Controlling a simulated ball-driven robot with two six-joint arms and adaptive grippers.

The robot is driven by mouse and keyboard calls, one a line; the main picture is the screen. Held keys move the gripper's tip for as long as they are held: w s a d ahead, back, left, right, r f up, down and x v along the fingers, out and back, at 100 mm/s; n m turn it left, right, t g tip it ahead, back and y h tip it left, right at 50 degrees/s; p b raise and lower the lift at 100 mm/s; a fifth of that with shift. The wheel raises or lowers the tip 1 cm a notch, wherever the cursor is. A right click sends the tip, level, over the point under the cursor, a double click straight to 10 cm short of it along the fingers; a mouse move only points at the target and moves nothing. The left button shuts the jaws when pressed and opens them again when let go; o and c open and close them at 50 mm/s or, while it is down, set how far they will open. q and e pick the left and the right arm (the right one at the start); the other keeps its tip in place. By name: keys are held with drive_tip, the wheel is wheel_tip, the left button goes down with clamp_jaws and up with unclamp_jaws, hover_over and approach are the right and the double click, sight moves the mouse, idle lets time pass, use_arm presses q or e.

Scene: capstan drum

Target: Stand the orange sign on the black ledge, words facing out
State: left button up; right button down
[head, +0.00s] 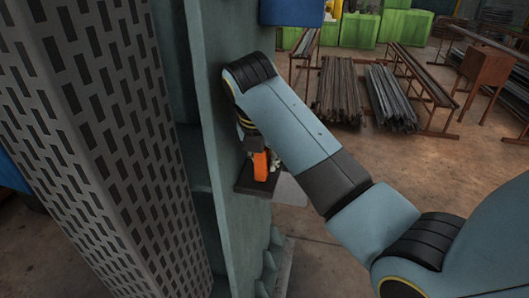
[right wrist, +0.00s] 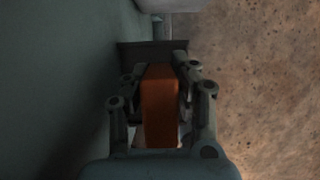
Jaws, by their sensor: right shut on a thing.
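The orange sign (head: 261,166) is small in the head view, at the black ledge (head: 246,187) on the side of the grey-green machine. In the right wrist view the sign (right wrist: 160,108) stands between the fingers of my right gripper (right wrist: 161,82), which is shut on it. The black ledge (right wrist: 132,53) shows just beyond the sign. I cannot tell whether the sign's lower edge touches the ledge. The words on the sign are not visible in either view. My right gripper (head: 262,165) is partly hidden by its arm in the head view. My left gripper is not in view.
The grey-green machine wall (head: 225,120) rises close beside my right arm. A grey slotted panel (head: 95,130) stands at the left. Metal bars (head: 390,97) lie on the floor behind. Open brown floor (head: 440,165) lies to the right.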

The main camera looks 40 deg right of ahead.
drive_tip(key=shift+f, duration=0.15)
drive_tip(key=c, duration=1.1)
unclamp_jaws()
drive_tip(key=shift+s+a+r, duration=0.1)
drive_tip(key=shift+a+r, duration=0.05)
drive_tip(key=shift+r, duration=0.4)
drive_tip(key=v, duration=1.1)
drive_tip(key=shift+r, duration=0.1)
drive_tip(key=shift+s, duration=0.1)
